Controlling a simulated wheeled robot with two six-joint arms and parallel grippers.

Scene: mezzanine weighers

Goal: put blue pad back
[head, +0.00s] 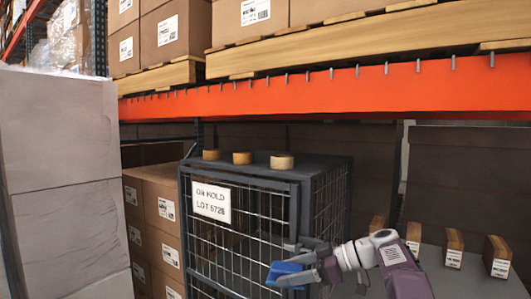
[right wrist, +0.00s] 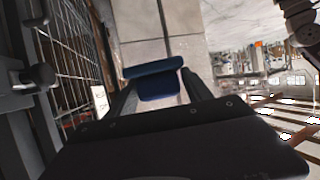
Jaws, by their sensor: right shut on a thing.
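The blue pad (head: 284,272) is held in front of the wire cage in the head view. My right gripper (head: 300,268) is shut on it. In the right wrist view, the blue pad (right wrist: 156,80) sits between the fingertips of my right gripper (right wrist: 160,88), with floor behind it. The pad appears clear of the cage front, though the exact gap is hard to tell. My left gripper is in neither view.
A dark wire cage (head: 290,184) with a sign reading ON HOLD (head: 211,202) stands close behind my right gripper. Three tan rolls (head: 242,158) sit on its top. An orange rack beam (head: 330,88) runs above. Small boxes (head: 453,248) stand on a grey surface at right.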

